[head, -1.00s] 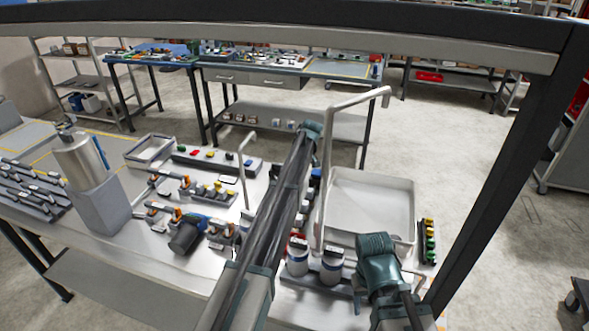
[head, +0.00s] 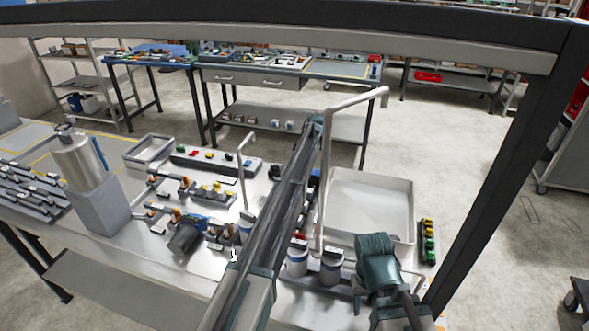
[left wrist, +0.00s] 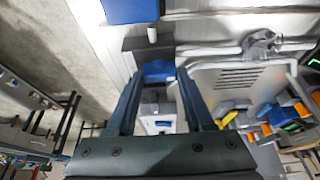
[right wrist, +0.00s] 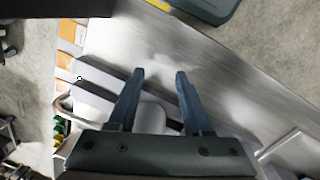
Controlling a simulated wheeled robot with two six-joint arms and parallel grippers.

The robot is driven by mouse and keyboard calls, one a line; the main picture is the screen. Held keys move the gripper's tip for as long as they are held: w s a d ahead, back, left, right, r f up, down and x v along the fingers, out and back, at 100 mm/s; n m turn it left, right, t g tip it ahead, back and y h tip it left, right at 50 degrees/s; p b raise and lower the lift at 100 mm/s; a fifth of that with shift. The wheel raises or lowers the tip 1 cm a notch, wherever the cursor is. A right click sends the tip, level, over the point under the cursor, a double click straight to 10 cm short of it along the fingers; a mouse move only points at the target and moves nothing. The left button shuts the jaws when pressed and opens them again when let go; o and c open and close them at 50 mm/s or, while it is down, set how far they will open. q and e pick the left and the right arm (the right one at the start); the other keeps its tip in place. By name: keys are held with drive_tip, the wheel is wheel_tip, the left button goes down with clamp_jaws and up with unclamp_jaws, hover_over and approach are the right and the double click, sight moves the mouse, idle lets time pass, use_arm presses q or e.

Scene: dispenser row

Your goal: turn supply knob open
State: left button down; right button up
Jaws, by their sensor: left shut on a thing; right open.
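In the left wrist view, my left gripper (left wrist: 158,76) has its fingertips on either side of a small blue piece (left wrist: 158,72) and is shut on it. A pale part with a blue band sits between the fingers, nearer the palm. I cannot tell for certain that the blue piece is the supply knob. In the head view, my long left arm hides this spot. My right gripper (right wrist: 160,74) is open and empty above the bare metal bench top. In the head view, my right wrist is over the bench's front right, and its fingers are hidden.
A tall bent pipe (head: 327,190) rises beside a white basin (head: 365,210). A row of coloured buttons (head: 429,241) lies right of the basin. A metal cylinder on a grey block (head: 100,207) stands at left.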

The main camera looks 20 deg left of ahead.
idle(0.4)
use_arm(q)
drive_tip(key=shift+c, duration=1.4)
unclamp_jaws()
drive_tip(key=shift+r, duration=0.1)
drive_tip(key=p+v, duration=1.2)
drive_tip(key=v, duration=0.1)
drive_tip(key=shift+d+r+p, duration=0.2)
drive_tip(key=shift+r+p, duration=0.05)
drive_tip(key=shift+p, duration=0.1)
use_arm(e)
wheel_tip(320, 180, up, 13)
drive_tip(key=shift+f, duration=0.15)
